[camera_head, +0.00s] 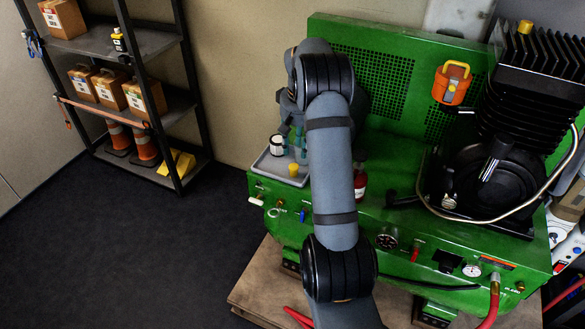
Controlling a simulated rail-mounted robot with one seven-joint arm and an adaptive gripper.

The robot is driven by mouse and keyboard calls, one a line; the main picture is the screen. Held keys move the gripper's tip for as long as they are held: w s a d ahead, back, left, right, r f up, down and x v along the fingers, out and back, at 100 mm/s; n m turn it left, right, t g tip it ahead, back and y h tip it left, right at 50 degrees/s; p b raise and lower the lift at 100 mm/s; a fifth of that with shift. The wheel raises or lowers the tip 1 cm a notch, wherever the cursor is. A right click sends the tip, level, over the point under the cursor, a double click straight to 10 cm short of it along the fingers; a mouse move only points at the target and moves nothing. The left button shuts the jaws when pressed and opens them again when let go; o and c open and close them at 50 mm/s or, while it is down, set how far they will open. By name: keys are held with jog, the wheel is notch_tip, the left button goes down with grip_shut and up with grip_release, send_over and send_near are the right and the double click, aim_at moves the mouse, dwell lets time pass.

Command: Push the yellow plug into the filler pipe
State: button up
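A small yellow plug-like piece (293,169) stands in the front part of a grey tray (268,166) at the left end of the green machine. Another small yellow piece (525,26) sits on top of the black finned block at the upper right. I cannot tell for sure which is the task's plug. A short silver fitting (448,201) shows low on the black machinery; I cannot tell whether it is the filler pipe. My arm bends over near the tray.
A white-and-black container (277,145) stands in the tray. An orange-and-yellow item (452,83) is at the green back panel. A shelf rack (150,42) stands at left, with open floor before it.

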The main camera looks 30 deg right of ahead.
send_over(294, 166)
jog(key=s, duration=0.1)
jog(key=shift+f, duration=2.65)
jog(key=shift+w+f+p, duration=0.15)
jog(key=shift+w+f, duration=0.05)
jog(key=shift+f, duration=1.1)
jog(key=shift+w+f+p, duration=0.15)
jog(key=shift+w+f, duration=0.05)
jog(key=shift+f, duration=1.05)
jog(key=shift+c, duration=1.3)
jog(key=c, duration=0.4)
jog(key=shift+c, duration=0.3)
